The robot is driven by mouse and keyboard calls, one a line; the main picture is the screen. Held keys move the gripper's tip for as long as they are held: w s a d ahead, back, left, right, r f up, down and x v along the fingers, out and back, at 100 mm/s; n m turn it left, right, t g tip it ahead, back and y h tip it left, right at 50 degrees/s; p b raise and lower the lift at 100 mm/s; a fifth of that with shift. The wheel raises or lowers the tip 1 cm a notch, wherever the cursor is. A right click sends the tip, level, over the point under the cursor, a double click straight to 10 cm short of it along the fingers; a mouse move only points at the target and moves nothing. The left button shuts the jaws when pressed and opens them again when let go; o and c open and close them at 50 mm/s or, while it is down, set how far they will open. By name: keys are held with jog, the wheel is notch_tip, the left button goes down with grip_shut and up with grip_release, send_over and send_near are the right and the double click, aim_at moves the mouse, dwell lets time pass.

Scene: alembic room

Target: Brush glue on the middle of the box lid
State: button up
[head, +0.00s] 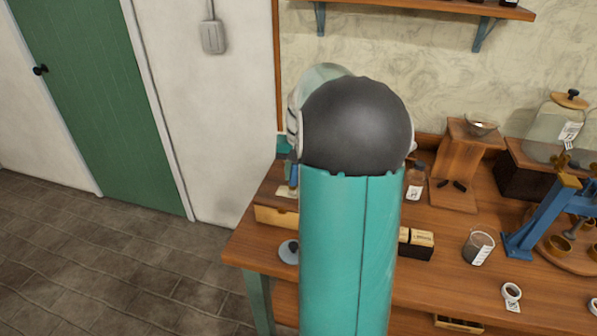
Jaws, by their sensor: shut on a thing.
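A wooden box (277,216) stands at the left end of the workbench, its right part hidden behind my teal arm. A pale patch (285,191) shows on its lid; I cannot tell whether it is glue or a label. My gripper (287,158) is just above the box, mostly hidden by my arm. It is shut on a slim blue thing, probably the brush (293,176), which points down towards the lid. I cannot tell whether its tip touches the lid. A small round grey-white dish (289,251) lies on the bench in front of the box.
The workbench (385,280) also holds a brown bottle (415,181), a dark block with pale labelled pieces (416,243), a glass beaker (479,247), a tape roll (512,292), a blue press (540,215) and a wooden stand (459,165). The floor (120,265) at left is clear.

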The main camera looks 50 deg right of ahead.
jog(key=shift+w+a, duration=0.45)
jog(key=shift+w, duration=0.4)
jog(key=shift+w+a, duration=0.4)
jog(key=shift+w, duration=0.45)
jog(key=shift+s+d, duration=0.35)
jog(key=shift+s, duration=0.35)
jog(key=shift+s+d, duration=0.4)
jog(key=shift+s, duration=0.35)
jog(key=shift+s+d, duration=0.35)
jog(key=shift+s, duration=0.35)
jog(key=shift+w+a, duration=0.35)
jog(key=shift+w, duration=0.35)
jog(key=shift+w+a, duration=0.4)
jog(key=shift+w, duration=0.35)
jog(key=shift+w+a, duration=0.35)
jog(key=shift+w, duration=0.35)
jog(key=shift+w+d, duration=0.35)
jog(key=shift+d, duration=0.35)
notch_tip(320, 180, up, 6)
jog(key=shift+s, duration=0.15)
